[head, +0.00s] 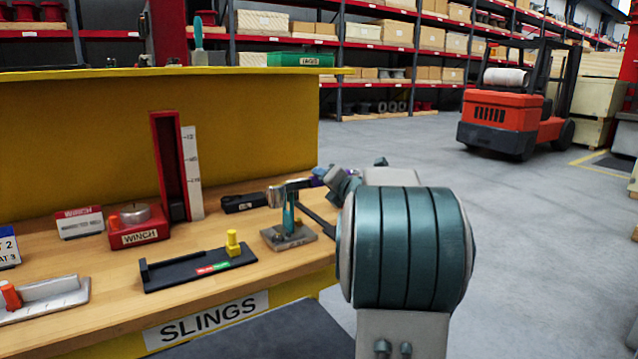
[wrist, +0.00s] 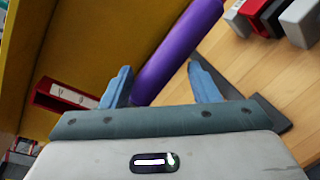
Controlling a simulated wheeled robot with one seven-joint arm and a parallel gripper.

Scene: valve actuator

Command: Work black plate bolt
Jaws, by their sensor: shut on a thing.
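The black plate (head: 165,277) lies on the bench left of my gripper. It has a yellow bolt knob (head: 232,245) standing upright near its right end and a red and green strip in front. The contact is partly hidden by the gripper body. Purple also shows beside my wrist (head: 319,177).
A red winch block (head: 138,226), a red upright channel (head: 168,165) with a white scale, and a black block (head: 243,203) stand on the bench. A yellow panel (head: 90,130) closes its back. Bare wood lies around the black plate. A forklift (head: 510,110) stands far off.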

